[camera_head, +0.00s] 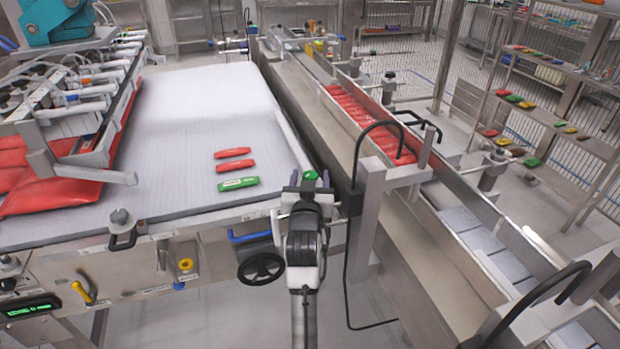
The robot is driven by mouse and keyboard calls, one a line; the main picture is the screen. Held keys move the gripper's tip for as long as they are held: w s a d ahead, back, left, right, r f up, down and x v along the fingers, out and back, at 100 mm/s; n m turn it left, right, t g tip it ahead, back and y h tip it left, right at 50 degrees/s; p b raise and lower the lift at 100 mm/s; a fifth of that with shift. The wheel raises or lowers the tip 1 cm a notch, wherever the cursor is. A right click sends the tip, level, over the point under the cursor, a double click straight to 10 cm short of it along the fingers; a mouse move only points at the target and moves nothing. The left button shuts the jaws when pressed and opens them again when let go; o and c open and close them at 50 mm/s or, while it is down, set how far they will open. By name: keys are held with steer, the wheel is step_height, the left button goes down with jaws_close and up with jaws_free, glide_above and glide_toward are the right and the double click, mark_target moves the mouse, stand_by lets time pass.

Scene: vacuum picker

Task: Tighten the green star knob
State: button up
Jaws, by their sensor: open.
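The green star knob (311,174) is a small green shape at the right edge of the white conveyor, partly hidden behind my gripper. My gripper (309,181) is open, with its two fingers pointing away from the camera. In the picture, the knob shows between the fingertips. I cannot tell whether the fingers touch it or how deep they sit around it.
On the conveyor (200,110) lie two red packets (234,159) and a green packet (238,184). A black handwheel (261,269) and blue handle (250,236) are left of my arm. A post with a black cable (365,215) stands close on the right.

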steer(key=c, duration=1)
steer(key=shift+o, duration=0.2)
steer(key=shift+a+f+m+h+b, duration=0.1)
steer(key=shift+m+h+b, duration=0.2)
steer(key=shift+h, duration=0.1)
steer(key=h+b, duration=0.1)
steer(key=m+h, duration=0.1)
steer(key=shift+a+f+m+g+h+b, duration=0.1)
steer(key=shift+a+m+g+h+b, duration=0.05)
steer(key=shift+m+g+h+b, duration=0.2)
steer(key=m+h+b, duration=0.1)
steer(key=h+b, duration=0.1)
steer(key=m+g+h+b, duration=0.1)
steer(key=b, duration=0.1)
steer(key=shift+w+a+f+m+h, duration=0.1)
steer(key=shift+a+m+h, duration=0.15)
steer(key=shift+h, duration=0.1)
steer(key=m+g+h+b, duration=0.2)
steer(key=h+b, duration=0.1)
steer(key=shift+w+r+m+g, duration=0.1)
steer(key=shift+r+m+g, duration=0.1)
steer(key=shift+m+g, duration=0.1)
steer(key=shift+h, duration=0.3)
